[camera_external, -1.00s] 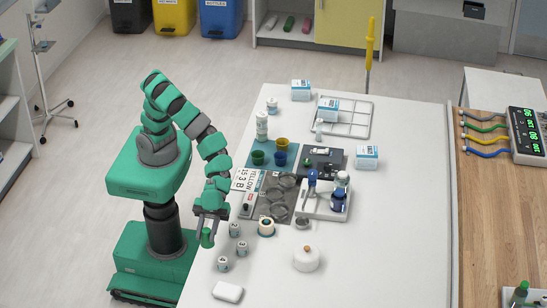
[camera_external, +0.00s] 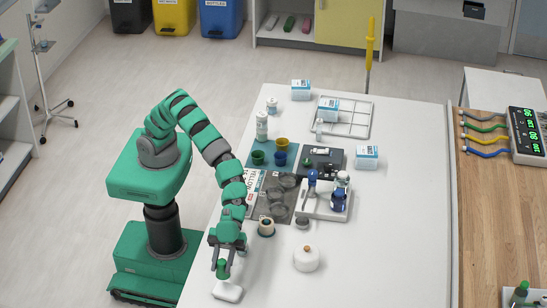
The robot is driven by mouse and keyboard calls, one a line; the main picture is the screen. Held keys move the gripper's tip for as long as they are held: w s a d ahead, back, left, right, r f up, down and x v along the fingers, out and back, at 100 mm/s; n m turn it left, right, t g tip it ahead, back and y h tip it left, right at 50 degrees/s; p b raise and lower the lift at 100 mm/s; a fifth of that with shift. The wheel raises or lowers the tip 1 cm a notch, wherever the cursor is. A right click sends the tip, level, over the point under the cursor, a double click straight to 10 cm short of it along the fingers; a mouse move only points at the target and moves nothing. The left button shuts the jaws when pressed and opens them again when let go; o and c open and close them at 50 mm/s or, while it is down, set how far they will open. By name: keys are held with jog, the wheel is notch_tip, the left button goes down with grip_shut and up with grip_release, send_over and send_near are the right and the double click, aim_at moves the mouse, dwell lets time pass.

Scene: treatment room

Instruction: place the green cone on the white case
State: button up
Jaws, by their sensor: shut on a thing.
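The green cone (camera_external: 222,267) is held upright between the fingers of my gripper (camera_external: 222,264). My gripper points down and is shut on the cone. The white case (camera_external: 228,292) lies near the front left edge of the table, directly below the cone in the picture. The cone's lower end is at the case's far edge in this view; I cannot tell whether it touches the case.
The white table (camera_external: 385,225) is clear to the right of the case. A round white pot (camera_external: 307,259) stands to the right, and a small ringed jar (camera_external: 266,226) stands behind it. A white tray (camera_external: 318,213) with bottles is farther back.

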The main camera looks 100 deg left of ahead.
jog(key=shift+w+d+f, duration=0.15)
jog(key=shift+w+d, duration=0.4)
jog(key=shift+d, duration=0.2)
jog(key=shift+w+d, duration=0.25)
jog(key=shift+d, duration=0.05)
jog(key=shift+f+b, duration=1.1)
jog(key=shift+f, duration=0.75)
jog(key=shift+r, duration=0.15)
jog(key=o, duration=0.9)
